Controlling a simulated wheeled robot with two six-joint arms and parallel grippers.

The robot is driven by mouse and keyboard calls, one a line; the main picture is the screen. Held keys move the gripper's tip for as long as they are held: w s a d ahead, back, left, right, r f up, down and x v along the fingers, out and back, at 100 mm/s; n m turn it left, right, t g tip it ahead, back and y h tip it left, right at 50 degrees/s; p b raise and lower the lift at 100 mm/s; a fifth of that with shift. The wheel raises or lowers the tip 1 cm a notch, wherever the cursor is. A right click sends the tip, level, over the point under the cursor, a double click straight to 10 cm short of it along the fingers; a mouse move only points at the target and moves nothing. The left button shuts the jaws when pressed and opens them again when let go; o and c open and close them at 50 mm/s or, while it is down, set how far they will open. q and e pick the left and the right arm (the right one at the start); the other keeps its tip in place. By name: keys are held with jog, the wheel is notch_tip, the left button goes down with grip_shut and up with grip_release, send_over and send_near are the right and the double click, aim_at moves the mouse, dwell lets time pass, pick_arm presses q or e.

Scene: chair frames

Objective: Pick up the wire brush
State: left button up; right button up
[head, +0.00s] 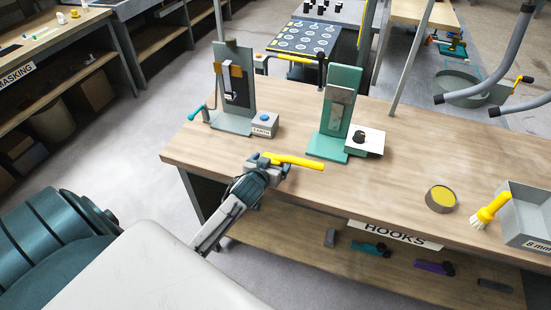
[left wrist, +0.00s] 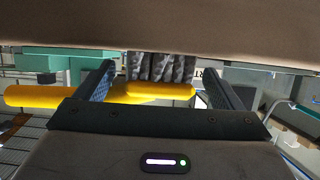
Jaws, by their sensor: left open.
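The wire brush has a yellow handle (head: 297,162) and lies at the near edge of the wooden workbench. My left gripper (head: 264,163) is at its left end, with the handle pointing right in the head view. In the left wrist view, the brush's grey bristles (left wrist: 162,67) and a yellow part (left wrist: 160,90) show between the two spread fingers of the left gripper (left wrist: 158,85). The handle runs out to the left past one finger. The jaws are open; I cannot tell whether either finger touches the brush. My right gripper is not in view.
Two upright fixtures, one grey (head: 233,120) and one green (head: 330,140), stand behind the brush. A round yellow-topped tin (head: 440,199), a yellow brush with pale bristles (head: 490,211) and a grey bin (head: 525,222) are at the right. The bench's middle is mostly clear.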

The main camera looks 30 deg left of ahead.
pick_arm(q)
jog(key=shift+w+a+f, duration=0.15)
jog(key=shift+w+f, duration=0.2)
jog(key=shift+w, duration=0.25)
jog(key=shift+c, duration=0.7)
jog(key=c, duration=1)
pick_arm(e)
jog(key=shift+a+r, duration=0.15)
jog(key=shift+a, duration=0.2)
pick_arm(q)
jog(key=shift+r, duration=0.1)
jog(key=shift+r, duration=0.1)
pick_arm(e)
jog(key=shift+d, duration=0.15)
